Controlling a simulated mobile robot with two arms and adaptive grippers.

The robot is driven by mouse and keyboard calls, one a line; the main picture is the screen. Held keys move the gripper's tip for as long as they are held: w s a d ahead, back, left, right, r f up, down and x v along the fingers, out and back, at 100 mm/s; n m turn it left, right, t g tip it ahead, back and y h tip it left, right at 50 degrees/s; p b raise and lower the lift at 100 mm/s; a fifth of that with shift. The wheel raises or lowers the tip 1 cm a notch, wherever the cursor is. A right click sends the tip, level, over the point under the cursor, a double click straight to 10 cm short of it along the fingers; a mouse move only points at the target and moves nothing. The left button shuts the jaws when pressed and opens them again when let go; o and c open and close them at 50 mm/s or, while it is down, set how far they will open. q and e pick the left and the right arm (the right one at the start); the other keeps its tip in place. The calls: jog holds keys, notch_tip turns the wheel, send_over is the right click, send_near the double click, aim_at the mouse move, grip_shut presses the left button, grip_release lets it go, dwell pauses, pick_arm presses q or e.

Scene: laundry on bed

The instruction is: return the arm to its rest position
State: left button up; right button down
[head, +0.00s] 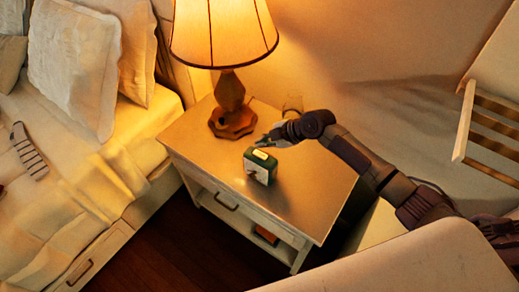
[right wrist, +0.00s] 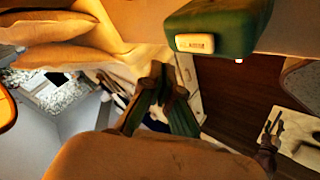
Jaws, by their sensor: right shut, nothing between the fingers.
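My right arm reaches in from the right over the nightstand (head: 300,205). My right gripper (head: 264,141) is just above and behind a small green and white clock-like box (head: 259,174) in the head view. In the right wrist view my right gripper (right wrist: 160,80) has its fingertips together and holds nothing. The green box (right wrist: 225,22) shows there at the top, with a pale button on it, apart from the fingertips in the picture. The box stands upright on the nightstand top.
A lit lamp (head: 230,95) stands on the nightstand behind the box. A small glass-like item (head: 293,104) is near the wall. A bed (head: 60,200) is at left. The nightstand's front right top is clear.

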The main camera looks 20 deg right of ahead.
notch_tip(320, 180, up, 2)
jog(key=shift+r+p, duration=0.2)
jog(key=shift+p, duration=0.35)
jog(key=shift+a+f, duration=0.1)
